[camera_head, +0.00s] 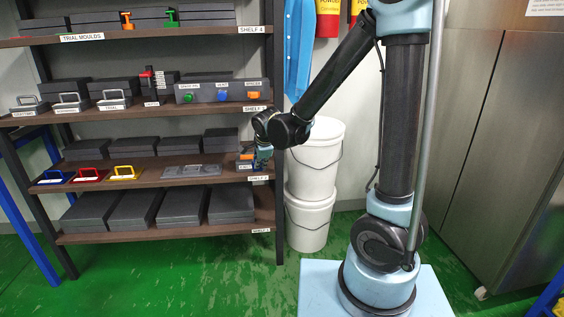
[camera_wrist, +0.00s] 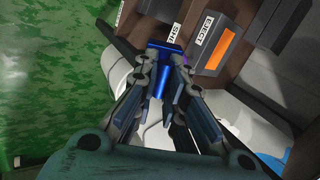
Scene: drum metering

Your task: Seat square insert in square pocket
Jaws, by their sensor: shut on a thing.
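My gripper (camera_head: 263,160) is at the right end of the second shelf from the bottom. In the wrist view my gripper (camera_wrist: 165,80) has its fingers closed around a blue piece (camera_wrist: 158,58). The fingers hide part of this piece, and I cannot tell whether its outline is square. A grey plate (camera_head: 191,171) with several shapes on its face lies flat on the same shelf, left of my gripper. The shapes are too small to tell which is a square pocket.
A dark holder with an orange front (camera_wrist: 214,50) and a white label stands right beside my gripper. Coloured handled trays (camera_head: 90,175) sit further left. White buckets (camera_head: 316,160) stand close right of the shelf post. Shelf 3 (camera_head: 150,108) lies overhead.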

